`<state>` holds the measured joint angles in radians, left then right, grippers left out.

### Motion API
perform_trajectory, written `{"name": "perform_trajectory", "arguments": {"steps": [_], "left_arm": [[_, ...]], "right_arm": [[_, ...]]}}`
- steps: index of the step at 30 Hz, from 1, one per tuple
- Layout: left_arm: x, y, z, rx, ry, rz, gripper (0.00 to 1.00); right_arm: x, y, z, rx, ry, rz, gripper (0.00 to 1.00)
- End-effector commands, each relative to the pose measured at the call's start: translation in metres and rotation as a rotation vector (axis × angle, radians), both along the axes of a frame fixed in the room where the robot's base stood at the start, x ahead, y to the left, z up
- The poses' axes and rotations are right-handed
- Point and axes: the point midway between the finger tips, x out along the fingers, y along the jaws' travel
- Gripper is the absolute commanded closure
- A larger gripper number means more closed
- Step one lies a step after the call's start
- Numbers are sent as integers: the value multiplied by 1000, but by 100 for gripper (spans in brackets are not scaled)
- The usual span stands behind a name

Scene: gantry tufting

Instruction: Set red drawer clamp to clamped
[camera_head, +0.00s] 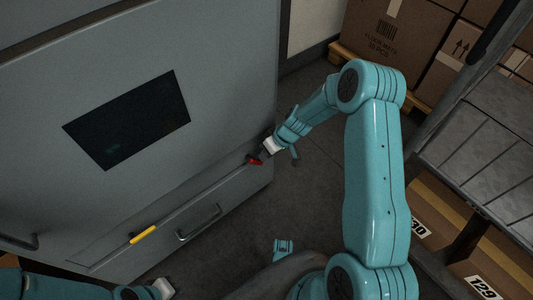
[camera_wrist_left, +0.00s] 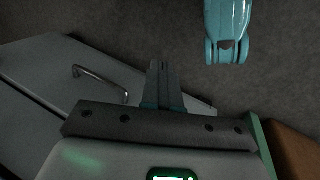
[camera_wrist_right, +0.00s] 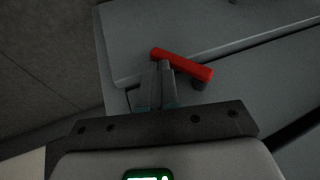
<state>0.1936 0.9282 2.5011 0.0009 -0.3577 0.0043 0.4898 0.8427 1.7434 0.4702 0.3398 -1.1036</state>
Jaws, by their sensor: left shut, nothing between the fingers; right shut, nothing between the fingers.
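The red drawer clamp (camera_head: 254,160) is a small red lever at the right end of the grey cabinet's drawer seam. In the right wrist view the red clamp (camera_wrist_right: 184,65) lies slanted, on a dark pivot at its right end. My right gripper (camera_head: 264,153) is shut and empty, with its fingertips (camera_wrist_right: 164,64) at the lever's left part; I cannot tell whether they touch it.
The grey cabinet (camera_head: 225,60) has a dark window, a drawer with a metal handle (camera_head: 198,222), and a yellow lever (camera_head: 143,234) left of it. Cardboard boxes (camera_head: 385,35) stand on a pallet at the back. A shelf rack (camera_head: 490,135) stands at the right. Floor between is clear.

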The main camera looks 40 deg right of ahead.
Motion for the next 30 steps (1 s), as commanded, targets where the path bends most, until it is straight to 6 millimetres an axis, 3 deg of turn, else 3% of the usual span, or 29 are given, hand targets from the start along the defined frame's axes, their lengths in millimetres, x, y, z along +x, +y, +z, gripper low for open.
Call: {"name": "perform_trajectory", "arguments": {"steps": [6,10,23,30], "left_arm": [[11,4,-34,7,-32,16,100],[17,7,-43,11,-49,23,100],[18,7,-40,11,-52,24,100],[10,6,-27,7,-27,21,100]], "right_arm": [[1,-2,-13,74,6,-4,100],[0,-1,-11,115,9,-2,100],[0,0,-6,127,10,0,100],[2,-1,17,126,8,2,100]]}}
